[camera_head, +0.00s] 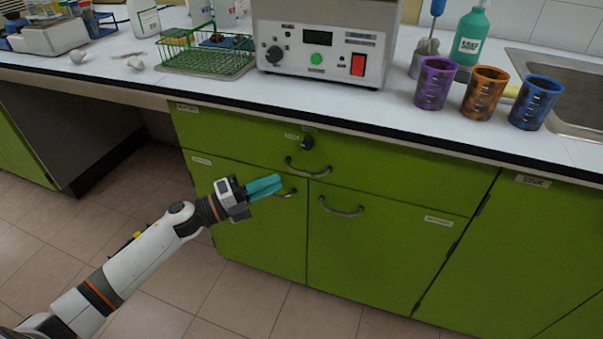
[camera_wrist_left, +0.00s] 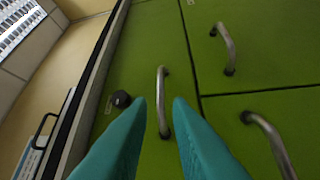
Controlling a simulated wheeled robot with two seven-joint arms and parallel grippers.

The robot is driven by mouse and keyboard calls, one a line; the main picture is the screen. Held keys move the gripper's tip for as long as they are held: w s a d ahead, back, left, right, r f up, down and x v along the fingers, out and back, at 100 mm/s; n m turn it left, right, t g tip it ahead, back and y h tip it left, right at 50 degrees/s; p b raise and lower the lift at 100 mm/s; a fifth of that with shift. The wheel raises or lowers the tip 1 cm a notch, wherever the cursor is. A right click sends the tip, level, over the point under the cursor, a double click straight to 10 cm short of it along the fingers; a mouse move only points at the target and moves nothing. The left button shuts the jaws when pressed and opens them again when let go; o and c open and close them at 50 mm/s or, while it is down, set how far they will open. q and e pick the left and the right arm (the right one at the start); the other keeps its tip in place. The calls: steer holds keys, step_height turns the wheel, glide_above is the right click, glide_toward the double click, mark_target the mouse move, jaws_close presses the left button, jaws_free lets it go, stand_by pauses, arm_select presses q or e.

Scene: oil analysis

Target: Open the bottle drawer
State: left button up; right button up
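The bottle drawer, taken to be the wide green drawer (camera_head: 400,185) under the counter, looks flush and closed; its label is too small to read. Its curved metal handle (camera_head: 308,170) sits below a dark round lock (camera_head: 307,143). My left gripper (camera_head: 281,183) is open and empty, in front of the cabinet just left of and below this handle. In the left wrist view, the handle (camera_wrist_left: 163,88) appears between the two teal fingertips (camera_wrist_left: 159,101), beyond them, with no clear contact. The lock (camera_wrist_left: 121,99) shows to its left. My right gripper is out of view.
Two green doors below have handles; the left door handle (camera_head: 288,193) is partly behind my gripper, the right one (camera_head: 341,207) is clear. Above, the white countertop (camera_head: 230,100) holds a heating device (camera_head: 320,50), a green rack (camera_head: 205,62) and three colored beakers (camera_head: 484,93). Floor in front is free.

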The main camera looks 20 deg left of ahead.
mark_target(301, 172)
arm_select(q)
steer(key=x, duration=0.8)
steer(key=shift+w, duration=0.15)
jaws_close()
